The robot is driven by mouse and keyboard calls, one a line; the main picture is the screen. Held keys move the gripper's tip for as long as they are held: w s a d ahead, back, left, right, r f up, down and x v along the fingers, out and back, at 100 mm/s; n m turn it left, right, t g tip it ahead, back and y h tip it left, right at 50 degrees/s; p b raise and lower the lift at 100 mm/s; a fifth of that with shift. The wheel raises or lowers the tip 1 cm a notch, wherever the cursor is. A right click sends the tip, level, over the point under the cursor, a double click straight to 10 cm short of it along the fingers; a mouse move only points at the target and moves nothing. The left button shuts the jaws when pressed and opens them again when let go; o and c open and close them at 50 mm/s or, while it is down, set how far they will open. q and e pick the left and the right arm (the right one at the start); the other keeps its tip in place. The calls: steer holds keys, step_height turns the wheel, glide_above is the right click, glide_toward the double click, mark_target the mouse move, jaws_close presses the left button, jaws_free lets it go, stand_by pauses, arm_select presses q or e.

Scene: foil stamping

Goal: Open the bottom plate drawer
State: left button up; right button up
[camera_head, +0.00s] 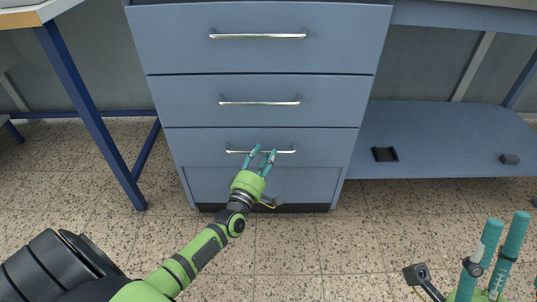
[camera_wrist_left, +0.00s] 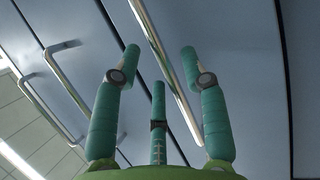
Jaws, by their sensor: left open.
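The bottom plate drawer (camera_head: 200,147) is the lowest of the blue-grey drawers in the head view, and its front looks flush with the cabinet. Its silver bar handle (camera_head: 288,151) runs level across the front. My left gripper (camera_head: 263,158) is open at the middle of this handle, and its fingers overlap the bar in the picture. In the left wrist view the handle (camera_wrist_left: 165,50) passes between the open fingers (camera_wrist_left: 160,70); I cannot tell whether they touch it. My right gripper (camera_head: 505,245) is at the lower right of the head view, away from the drawers, with fingers apart.
Two more drawers, the middle one (camera_head: 190,100) and the top one (camera_head: 170,40), sit above with similar handles. A blue table leg (camera_head: 95,120) stands left. The speckled floor in front is clear.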

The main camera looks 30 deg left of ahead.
arm_select(q)
steer(key=shift+x, duration=1.2)
steer(key=shift+c, duration=0.4)
jaws_close()
steer(key=shift+s+d, duration=0.1)
